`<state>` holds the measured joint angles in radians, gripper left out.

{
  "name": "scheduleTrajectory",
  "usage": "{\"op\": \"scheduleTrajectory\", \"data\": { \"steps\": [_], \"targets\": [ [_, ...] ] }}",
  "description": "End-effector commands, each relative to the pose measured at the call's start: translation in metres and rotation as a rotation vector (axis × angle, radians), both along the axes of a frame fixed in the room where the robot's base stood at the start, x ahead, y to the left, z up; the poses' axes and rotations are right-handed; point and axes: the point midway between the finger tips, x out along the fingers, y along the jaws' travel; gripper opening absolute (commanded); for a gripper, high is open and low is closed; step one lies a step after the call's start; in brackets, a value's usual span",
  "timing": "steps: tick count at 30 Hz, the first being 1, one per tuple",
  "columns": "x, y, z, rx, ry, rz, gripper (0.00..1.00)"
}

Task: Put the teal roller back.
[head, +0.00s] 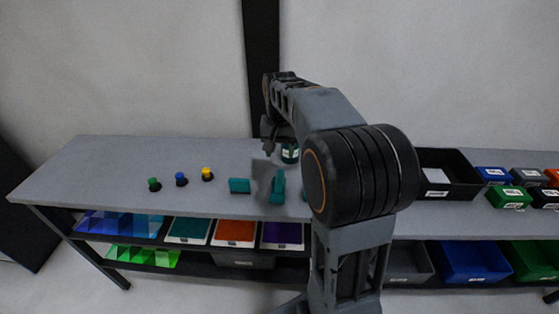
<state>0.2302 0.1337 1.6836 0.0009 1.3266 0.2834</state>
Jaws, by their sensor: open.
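Several teal things are on the table (100,165) in the head view. One is a flat teal block (239,185). To its right is a taller, narrow teal piece (278,188) with a wider base. Behind that is a dark teal cylinder with a pale label (290,154), partly covered by my arm. I cannot tell for sure which is the roller. My gripper (267,149) is open and points down, above the table, behind the narrow teal piece and left of the labelled cylinder. Its fingertips are small and partly hidden, and I see nothing held.
Knobs in green (154,185), blue (181,179) and yellow (207,174) stand to the left. A black bin (464,182) and several small coloured boxes are at the right. A lower shelf holds colour sheets and bins. The table's left end is clear.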

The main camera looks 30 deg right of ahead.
Motion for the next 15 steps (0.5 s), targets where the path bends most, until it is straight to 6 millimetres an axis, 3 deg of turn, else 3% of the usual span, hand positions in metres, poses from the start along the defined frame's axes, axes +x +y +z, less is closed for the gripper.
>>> {"op": "scheduleTrajectory", "data": {
  "steps": [5, 10, 15],
  "targets": [
    [-0.012, 0.01, 0.012, -0.006, -0.024, 0.038, 0.53],
    [-0.058, 0.045, 0.009, -0.028, -0.12, 0.19, 0.53],
    [-0.109, 0.074, -0.011, -0.054, -0.224, 0.355, 0.53]
  ]
}}
